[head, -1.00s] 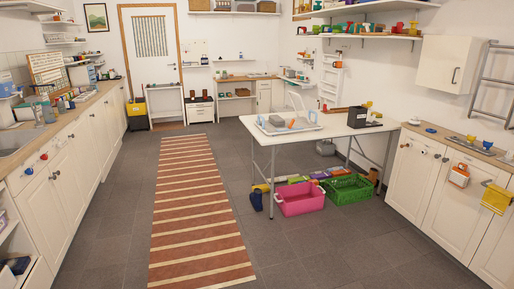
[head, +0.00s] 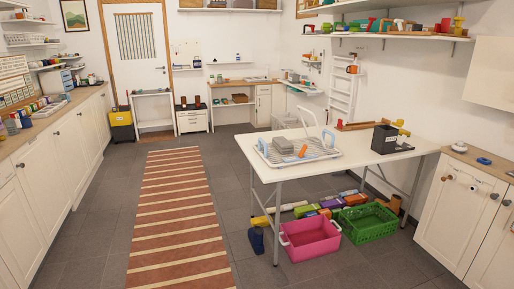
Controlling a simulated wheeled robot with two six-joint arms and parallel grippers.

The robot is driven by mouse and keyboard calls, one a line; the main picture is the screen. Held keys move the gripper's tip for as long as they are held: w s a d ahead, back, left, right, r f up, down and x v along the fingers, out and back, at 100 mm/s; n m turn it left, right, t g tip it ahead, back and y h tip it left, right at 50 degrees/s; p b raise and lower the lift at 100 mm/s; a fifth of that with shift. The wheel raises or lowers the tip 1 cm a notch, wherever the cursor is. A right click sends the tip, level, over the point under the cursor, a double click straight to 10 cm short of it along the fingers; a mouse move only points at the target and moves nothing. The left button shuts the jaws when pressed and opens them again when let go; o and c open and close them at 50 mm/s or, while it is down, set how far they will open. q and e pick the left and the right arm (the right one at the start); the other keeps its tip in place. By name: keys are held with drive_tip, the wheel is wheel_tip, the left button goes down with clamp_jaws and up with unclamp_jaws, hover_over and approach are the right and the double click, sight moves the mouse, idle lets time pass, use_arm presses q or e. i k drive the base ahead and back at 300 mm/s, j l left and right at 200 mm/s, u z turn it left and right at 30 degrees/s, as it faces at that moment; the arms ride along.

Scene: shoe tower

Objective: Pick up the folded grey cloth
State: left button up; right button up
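A grey folded-looking piece (head: 283,146), which appears to be the folded grey cloth, lies in a pale tray (head: 328,153) on the white table (head: 376,162). An orange item (head: 302,151) lies in the tray just right of the grey piece. The tray has a raised handle-like loop. Neither of my grippers shows in the head view.
A black box (head: 384,138) stands on the table's right part. A pink basket (head: 310,240), a green crate (head: 368,222) and a dark blue item (head: 257,240) are on the floor by the table. The striped rug (head: 175,215) is clear.

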sight(281, 143)
drive_tip(key=i, duration=1.7)
